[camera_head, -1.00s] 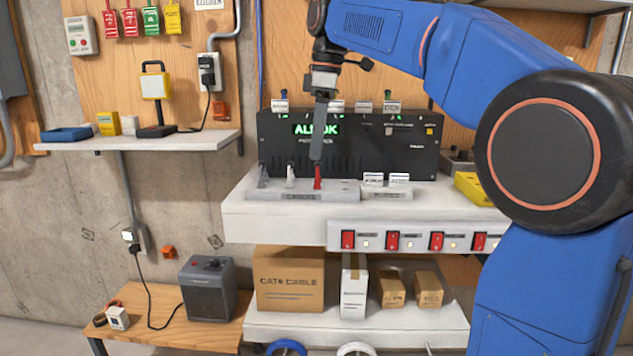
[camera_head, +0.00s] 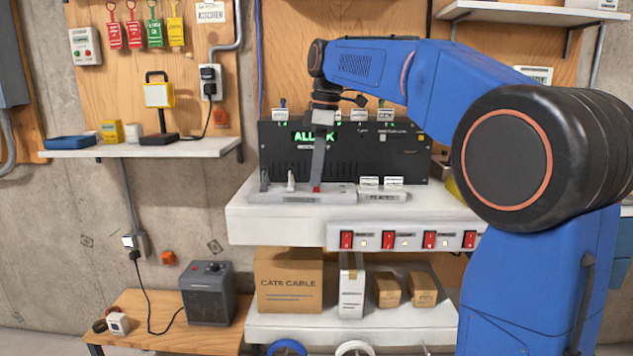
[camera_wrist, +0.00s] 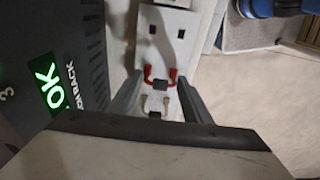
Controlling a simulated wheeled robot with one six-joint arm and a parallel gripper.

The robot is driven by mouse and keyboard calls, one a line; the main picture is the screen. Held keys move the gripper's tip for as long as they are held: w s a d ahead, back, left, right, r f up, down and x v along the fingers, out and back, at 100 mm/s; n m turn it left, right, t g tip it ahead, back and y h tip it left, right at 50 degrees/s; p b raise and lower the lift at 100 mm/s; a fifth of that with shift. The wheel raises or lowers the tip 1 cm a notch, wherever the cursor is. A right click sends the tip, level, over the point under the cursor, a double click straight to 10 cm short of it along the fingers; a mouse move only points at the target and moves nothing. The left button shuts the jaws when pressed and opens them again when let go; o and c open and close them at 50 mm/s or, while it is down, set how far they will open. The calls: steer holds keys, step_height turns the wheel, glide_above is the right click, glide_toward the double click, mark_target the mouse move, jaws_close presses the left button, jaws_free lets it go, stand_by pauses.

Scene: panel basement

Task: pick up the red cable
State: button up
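Only a small red part shows below my gripper (camera_head: 317,183) in the head view. In the wrist view, two red ends of the cable (camera_wrist: 173,73) show between the fingers of my gripper (camera_wrist: 158,92). The fingers are spread apart, with visible space on both sides of the red. My gripper points down over it. Whether a finger touches it, I cannot tell.
A grey plug (camera_head: 264,180) and a white plug (camera_head: 290,180) stand left of the red cable in the holder. The black panel (camera_head: 390,150) with a green lit display rises close behind. A strip of red switches (camera_head: 400,238) runs along the bench front.

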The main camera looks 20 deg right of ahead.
steer(key=shift+c, duration=1.3)
steer(key=shift+r, duration=0.1)
step_height(320, 180, up, 8)
steer(key=shift+r, duration=0.95)
